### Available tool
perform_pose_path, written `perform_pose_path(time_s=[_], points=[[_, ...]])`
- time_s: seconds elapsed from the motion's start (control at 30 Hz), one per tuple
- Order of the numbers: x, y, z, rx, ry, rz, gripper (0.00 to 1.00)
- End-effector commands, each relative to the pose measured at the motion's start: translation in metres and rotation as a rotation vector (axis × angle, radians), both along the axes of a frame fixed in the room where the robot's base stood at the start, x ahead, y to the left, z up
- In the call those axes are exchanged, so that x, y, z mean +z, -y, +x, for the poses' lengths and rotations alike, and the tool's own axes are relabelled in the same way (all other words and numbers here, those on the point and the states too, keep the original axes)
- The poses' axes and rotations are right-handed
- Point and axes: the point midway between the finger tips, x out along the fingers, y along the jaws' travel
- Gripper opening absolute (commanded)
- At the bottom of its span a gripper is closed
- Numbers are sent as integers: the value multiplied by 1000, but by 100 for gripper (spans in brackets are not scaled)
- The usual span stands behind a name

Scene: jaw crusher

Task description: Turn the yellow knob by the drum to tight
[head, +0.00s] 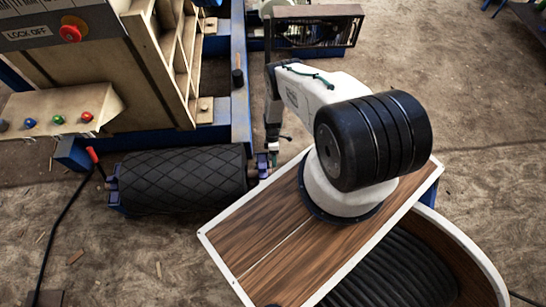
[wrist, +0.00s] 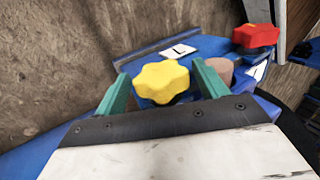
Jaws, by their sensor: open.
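The yellow knob (wrist: 161,82), lobed like a star, sits on a blue plate (wrist: 215,45) in the wrist view. My gripper (wrist: 160,73) is open, with one teal finger on each side of the knob. The gaps beside it are narrow, and I cannot tell whether either finger touches it. A white label with "L" (wrist: 179,51) lies just beyond the knob. In the head view the drum (head: 185,178) is black with a diamond pattern. My arm reaches down near its right end, and the yellow knob cannot be made out there.
A red knob (wrist: 256,35) stands on the plate at upper right in the wrist view. A brownish round part (wrist: 220,70) is close behind my right finger. In the head view a button panel (head: 62,113) and blue frame (head: 240,105) stand beyond the drum.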

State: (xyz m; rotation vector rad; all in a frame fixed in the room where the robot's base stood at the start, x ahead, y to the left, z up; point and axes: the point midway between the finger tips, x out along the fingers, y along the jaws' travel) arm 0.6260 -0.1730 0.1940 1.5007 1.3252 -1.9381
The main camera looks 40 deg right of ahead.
Motion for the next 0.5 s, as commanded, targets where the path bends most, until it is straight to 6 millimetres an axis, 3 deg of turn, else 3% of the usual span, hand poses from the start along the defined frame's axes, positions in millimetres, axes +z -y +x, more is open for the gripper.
perform_pose_path(time_s=[0.5], points=[[61, 18, 28, 0, 2, -1, 72]])
